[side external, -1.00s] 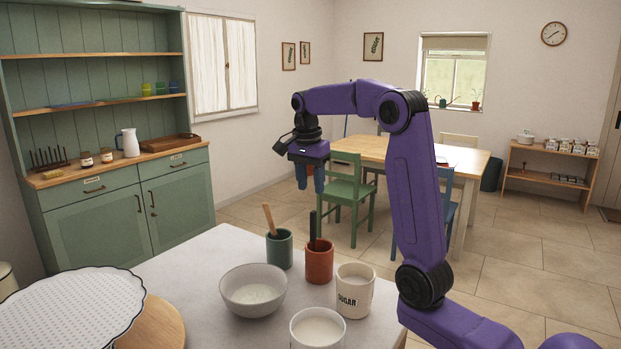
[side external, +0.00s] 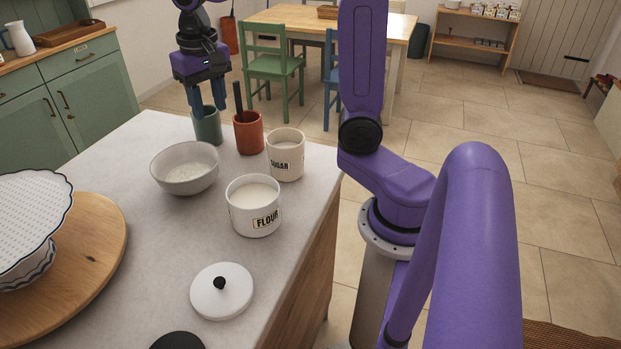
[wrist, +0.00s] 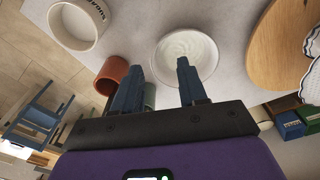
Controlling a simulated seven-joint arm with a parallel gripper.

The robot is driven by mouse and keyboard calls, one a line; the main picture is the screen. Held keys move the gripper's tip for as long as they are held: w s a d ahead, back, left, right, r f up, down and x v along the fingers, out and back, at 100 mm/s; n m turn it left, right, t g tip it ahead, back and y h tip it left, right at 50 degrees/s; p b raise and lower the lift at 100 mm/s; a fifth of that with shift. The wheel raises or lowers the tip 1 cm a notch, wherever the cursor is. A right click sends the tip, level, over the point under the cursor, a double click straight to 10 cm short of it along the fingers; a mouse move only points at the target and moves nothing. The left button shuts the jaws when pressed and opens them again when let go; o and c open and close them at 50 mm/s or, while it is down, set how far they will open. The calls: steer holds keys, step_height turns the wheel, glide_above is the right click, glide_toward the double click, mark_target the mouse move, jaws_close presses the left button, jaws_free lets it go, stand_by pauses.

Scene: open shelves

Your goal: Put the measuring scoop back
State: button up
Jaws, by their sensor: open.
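No scoop can be made out for certain. My gripper (side external: 207,108) is open, fingers pointing down, at the green cup (side external: 207,130) in the side view; the fingers overlap its rim there. I cannot tell whether they touch it. In the wrist view, my gripper (wrist: 159,66) shows nothing held between its fingertips. The white bowl (side external: 184,168) with pale powder stands nearer the camera. The flour canister (side external: 254,218) is open and full of white powder; the sugar canister (side external: 286,160) stands behind it.
An orange cup (side external: 249,138) holding a dark-handled tool stands close beside the green cup. A white lid with black knob (side external: 222,300) lies near the front. A wooden board (side external: 95,265) and patterned cake stand (side external: 30,215) occupy the left.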

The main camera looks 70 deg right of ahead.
steer(key=s+a+f+n, duration=0.2)
steer(key=s+n, duration=0.3)
steer(key=s, duration=0.2)
steer(key=s+a+f+n, duration=0.2)
steer(key=s+f+n, duration=0.1)
steer(key=s+n, duration=0.3)
steer(key=s+a+f+n+y, duration=0.1)
steer(key=s+a+f+n, duration=0.1)
steer(key=s+n, duration=0.4)
steer(key=s+f, duration=0.1)
steer(key=s, duration=0.3)
steer(key=shift+s+f+g, duration=0.2)
steer(key=shift+g, duration=0.1)
